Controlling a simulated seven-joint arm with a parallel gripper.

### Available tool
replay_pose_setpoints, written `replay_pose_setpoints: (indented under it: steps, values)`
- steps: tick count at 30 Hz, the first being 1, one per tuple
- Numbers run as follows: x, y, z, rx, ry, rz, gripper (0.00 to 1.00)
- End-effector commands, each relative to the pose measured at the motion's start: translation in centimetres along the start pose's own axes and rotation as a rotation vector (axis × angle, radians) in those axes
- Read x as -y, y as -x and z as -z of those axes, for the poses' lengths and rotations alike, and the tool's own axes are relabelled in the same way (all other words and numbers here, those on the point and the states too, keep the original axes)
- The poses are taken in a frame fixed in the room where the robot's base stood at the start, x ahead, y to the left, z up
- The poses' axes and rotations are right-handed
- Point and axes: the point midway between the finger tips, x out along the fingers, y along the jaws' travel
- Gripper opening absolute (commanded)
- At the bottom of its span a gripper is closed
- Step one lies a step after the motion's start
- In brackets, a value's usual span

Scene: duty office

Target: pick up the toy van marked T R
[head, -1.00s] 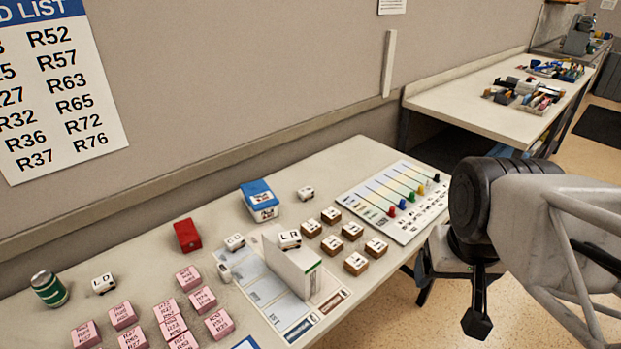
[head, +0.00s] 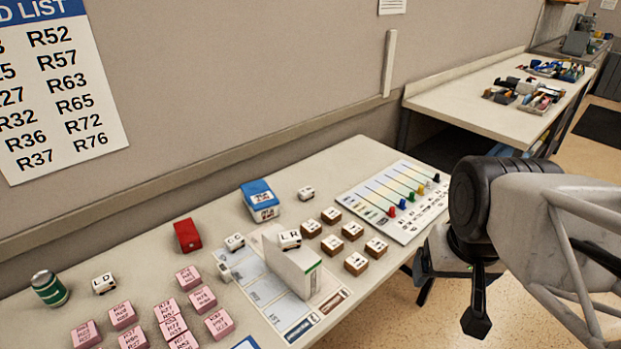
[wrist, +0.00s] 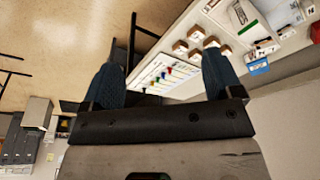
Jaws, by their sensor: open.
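Several small white toy vans are on the table. One marked L D (head: 104,284) is at the left. One marked L R (head: 289,239) appears on or just behind an upright white box. Others are left of that box (head: 235,242), below it (head: 224,271), and behind near the blue-lidded box (head: 306,193). Their letters are too small to read, so I cannot tell which is T R. My gripper (wrist: 162,72) is open and empty in the wrist view, its blue fingers wide apart. In the head view it hangs off the table's right edge, away from the vans.
The upright white box (head: 292,268) stands on a printed sheet. Wooden lettered blocks (head: 331,215), pink blocks (head: 203,299), a red box (head: 187,235), a blue-lidded box (head: 260,200), a green can (head: 49,289) and a peg board (head: 395,201) crowd the table. A wall rises behind.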

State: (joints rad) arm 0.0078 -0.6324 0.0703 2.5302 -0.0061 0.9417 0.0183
Motion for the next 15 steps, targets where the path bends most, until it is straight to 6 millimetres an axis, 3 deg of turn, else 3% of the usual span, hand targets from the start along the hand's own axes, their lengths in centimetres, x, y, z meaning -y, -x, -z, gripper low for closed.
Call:
replay_pose_setpoints:
  steps: [8,15]
  values:
    - [2.0,-0.8,2.6,0.026,-0.096,0.098,0.85]
    - [6.2,-2.7,8.4,0.087,-0.314,0.294,0.85]
